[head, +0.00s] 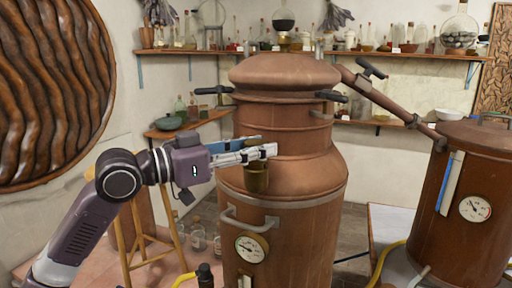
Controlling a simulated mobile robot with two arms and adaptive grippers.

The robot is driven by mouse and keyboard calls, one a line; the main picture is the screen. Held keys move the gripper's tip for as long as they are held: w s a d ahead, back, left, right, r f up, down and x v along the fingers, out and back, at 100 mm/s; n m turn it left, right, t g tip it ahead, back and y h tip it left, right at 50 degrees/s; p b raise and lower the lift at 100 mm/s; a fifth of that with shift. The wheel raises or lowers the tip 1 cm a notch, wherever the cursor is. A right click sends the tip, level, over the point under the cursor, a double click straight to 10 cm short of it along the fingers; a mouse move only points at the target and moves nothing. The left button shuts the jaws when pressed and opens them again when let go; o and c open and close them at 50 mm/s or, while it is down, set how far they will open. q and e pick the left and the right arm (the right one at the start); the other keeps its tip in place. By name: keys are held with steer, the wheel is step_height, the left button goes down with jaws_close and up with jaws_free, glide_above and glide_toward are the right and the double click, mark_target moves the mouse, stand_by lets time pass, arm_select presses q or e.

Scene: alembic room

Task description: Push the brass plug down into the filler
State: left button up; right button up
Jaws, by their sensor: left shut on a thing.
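My left gripper (268,151) comes in from the left with its fingers level, at the shoulder of the large copper still (313,182). It is shut. A short upright brass cylinder (257,179) shows directly below the fingertips, against the still's side. It looks like the filler; I cannot make out where the filler ends and the brass plug begins. The plug is largely hidden by the fingers, so how deep it sits cannot be seen. My right gripper is not in view.
A curved handle (250,221) and a round gauge (250,248) are on the still below the brass cylinder. A copper pipe (392,99) runs right to a second copper vessel (467,205). Shelves (418,54) with glassware line the wall. A wooden stand (138,238) is behind my arm.

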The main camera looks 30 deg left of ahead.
arm_select(q)
steer(key=shift+f+b, duration=0.7)
stand_by(1.7)
steer(key=o, duration=1.3)
steer(key=shift+s, duration=0.1)
steer(key=v, duration=1.2)
